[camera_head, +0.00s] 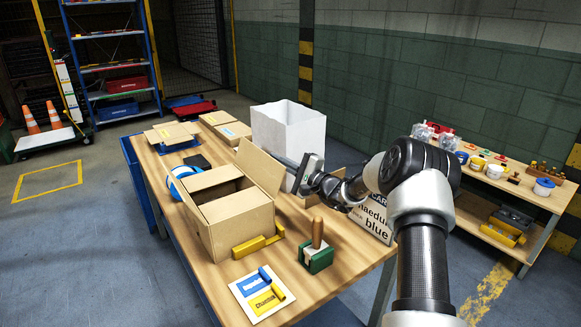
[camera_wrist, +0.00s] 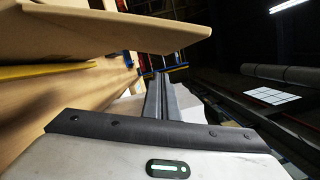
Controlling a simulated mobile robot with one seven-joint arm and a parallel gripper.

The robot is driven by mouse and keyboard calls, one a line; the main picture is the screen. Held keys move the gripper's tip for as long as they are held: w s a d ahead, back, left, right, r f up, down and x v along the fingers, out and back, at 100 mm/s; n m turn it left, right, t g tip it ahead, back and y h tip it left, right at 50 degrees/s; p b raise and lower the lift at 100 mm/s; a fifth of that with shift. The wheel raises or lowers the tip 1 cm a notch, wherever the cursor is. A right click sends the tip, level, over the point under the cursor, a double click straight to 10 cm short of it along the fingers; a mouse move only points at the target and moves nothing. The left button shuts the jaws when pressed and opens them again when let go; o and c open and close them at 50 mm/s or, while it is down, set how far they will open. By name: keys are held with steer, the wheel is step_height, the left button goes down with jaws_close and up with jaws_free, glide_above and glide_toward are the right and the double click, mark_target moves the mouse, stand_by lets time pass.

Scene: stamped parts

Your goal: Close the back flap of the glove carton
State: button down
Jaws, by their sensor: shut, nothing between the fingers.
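The glove carton (camera_head: 236,222) is an open brown cardboard box on the wooden table, with its inside partly visible. One flap (camera_head: 259,166) stands up, tilted, on its right side, towards my gripper. Another flap leans outward at the left. My gripper (camera_head: 280,158) is shut and empty, just right of the raised flap. Whether it touches the flap is not clear in the head view. In the wrist view the closed dark fingers (camera_wrist: 160,88) point away, and a tan cardboard panel (camera_wrist: 110,28) lies to their upper left, apart from them.
A tall white bin (camera_head: 288,130) stands behind my gripper. A yellow block (camera_head: 257,246), a green holder with a wooden handle (camera_head: 316,256) and a printed card (camera_head: 262,294) lie in front. A white sign (camera_head: 372,215) is beside my arm. Flat cartons (camera_head: 172,135) lie at the far end.

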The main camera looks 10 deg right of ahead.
mark_target(271, 158)
steer(key=shift+s+a+r, duration=0.3)
steer(key=shift+a+r, duration=0.05)
steer(key=shift+a, duration=0.25)
steer(key=shift+s+a+r, duration=0.3)
steer(key=shift+a, duration=0.3)
steer(key=shift+a+b, duration=0.1)
steer(key=shift+b, duration=0.2)
